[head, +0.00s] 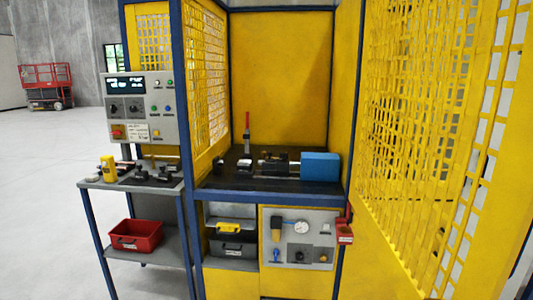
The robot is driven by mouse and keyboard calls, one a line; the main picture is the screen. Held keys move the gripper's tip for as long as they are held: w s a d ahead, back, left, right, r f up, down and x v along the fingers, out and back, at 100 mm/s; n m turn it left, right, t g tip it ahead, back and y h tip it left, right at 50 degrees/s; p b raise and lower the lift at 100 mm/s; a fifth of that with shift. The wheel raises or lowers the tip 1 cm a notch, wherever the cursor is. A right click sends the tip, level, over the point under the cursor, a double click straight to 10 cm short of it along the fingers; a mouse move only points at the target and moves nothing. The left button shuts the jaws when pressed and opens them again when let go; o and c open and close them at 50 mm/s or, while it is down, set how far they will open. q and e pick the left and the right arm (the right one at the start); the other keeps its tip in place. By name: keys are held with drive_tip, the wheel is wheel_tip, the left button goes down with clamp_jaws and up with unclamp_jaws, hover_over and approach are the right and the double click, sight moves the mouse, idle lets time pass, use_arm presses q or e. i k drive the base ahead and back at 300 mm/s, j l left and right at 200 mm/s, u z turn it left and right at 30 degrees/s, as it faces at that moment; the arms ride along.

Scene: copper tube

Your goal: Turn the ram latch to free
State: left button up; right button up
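I cannot tell for sure which part is the ram latch. A blue block (320,166), perhaps the ram's housing, sits at the right end of the press bed inside the yellow cage. Black tooling (275,163) lies in line to its left. An upright red-handled lever (247,125) stands on the bed's far side. Below the bed, a grey panel (312,277) carries a gauge (301,227), a black knob (299,257) and a small blue handle (277,257). The position of any latch is too small to read. Neither of my grippers is in view.
A yellow mesh door (420,130) stands open on the right. A control box (142,108) hangs on the left above a side table (101,184) with tools and a yellow bottle (108,168). A red bin (136,236) sits on its lower shelf.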

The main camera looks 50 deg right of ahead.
sight(283, 155)
drive_tip(key=i+z, duration=0.5)
drive_tip(key=i+j+z, duration=0.15)
drive_tip(key=i+z, duration=0.35)
drive_tip(key=k, duration=0.05)
